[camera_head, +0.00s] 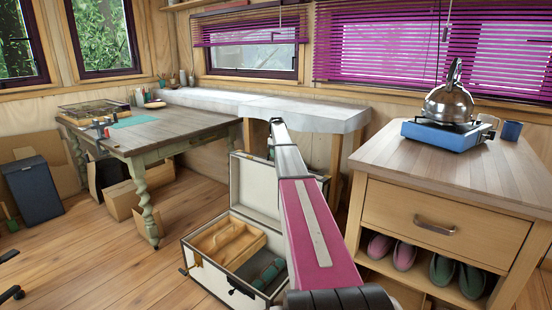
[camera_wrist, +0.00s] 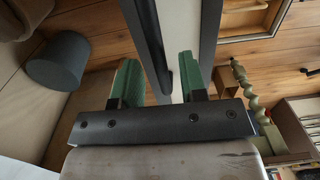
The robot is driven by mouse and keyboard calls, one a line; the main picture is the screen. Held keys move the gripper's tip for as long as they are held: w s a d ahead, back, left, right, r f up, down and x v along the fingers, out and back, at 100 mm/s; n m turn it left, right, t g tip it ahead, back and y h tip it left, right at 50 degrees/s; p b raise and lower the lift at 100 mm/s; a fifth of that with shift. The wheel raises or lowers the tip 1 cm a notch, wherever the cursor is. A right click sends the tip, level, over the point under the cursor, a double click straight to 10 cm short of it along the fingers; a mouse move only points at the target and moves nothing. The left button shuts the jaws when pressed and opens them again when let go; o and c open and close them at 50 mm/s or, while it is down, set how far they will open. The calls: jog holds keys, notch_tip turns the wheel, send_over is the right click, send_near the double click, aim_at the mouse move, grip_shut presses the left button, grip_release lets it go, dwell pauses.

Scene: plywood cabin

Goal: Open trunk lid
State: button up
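The trunk (camera_head: 215,282) is a white case with dark edging on the floor, left of my arm. Its lid (camera_head: 252,185) stands raised at the back, and my arm hides part of it. The inside is exposed, with a tan wooden tray (camera_head: 228,243) and dark green rolled items (camera_head: 268,273). In the wrist view, my gripper (camera_wrist: 157,82) has its two green-padded fingers apart. A white panel (camera_wrist: 180,25) with dark edging, apparently the lid, passes between or just beyond them; contact cannot be told. In the head view, my arm hides the fingers.
A green-legged table (camera_head: 165,130) stands at left, with cardboard boxes (camera_head: 125,198) beneath. A grey worktop (camera_head: 300,112) runs behind the trunk. A wooden cabinet (camera_head: 440,215) with a kettle (camera_head: 448,103) on a blue stove stands at right.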

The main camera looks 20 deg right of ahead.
notch_tip(320, 180, up, 8)
jog(key=shift+r, duration=0.15)
dwell(0.4)
jog(key=s+a+f+m, duration=0.2)
jog(key=s+a+f, duration=0.8)
jog(key=s, duration=0.4)
jog(key=s+a+f+m, duration=0.1)
jog(key=s+a+f, duration=0.8)
jog(key=s, duration=0.4)
jog(key=s+a+f+m, duration=0.1)
jog(key=s+a+f, duration=0.1)
jog(key=s, duration=0.7)
jog(key=s+a+f+m, duration=0.1)
jog(key=s+a+f, duration=0.2)
jog(key=s, duration=0.6)
jog(key=s+a+f+m, duration=0.1)
jog(key=s+a+f, duration=0.1)
jog(key=s+a, duration=0.4)
jog(key=s, duration=0.4)
jog(key=shift+f+m, duration=0.2)
jog(key=shift+m, duration=0.2)
jog(key=shift+d, duration=0.15)
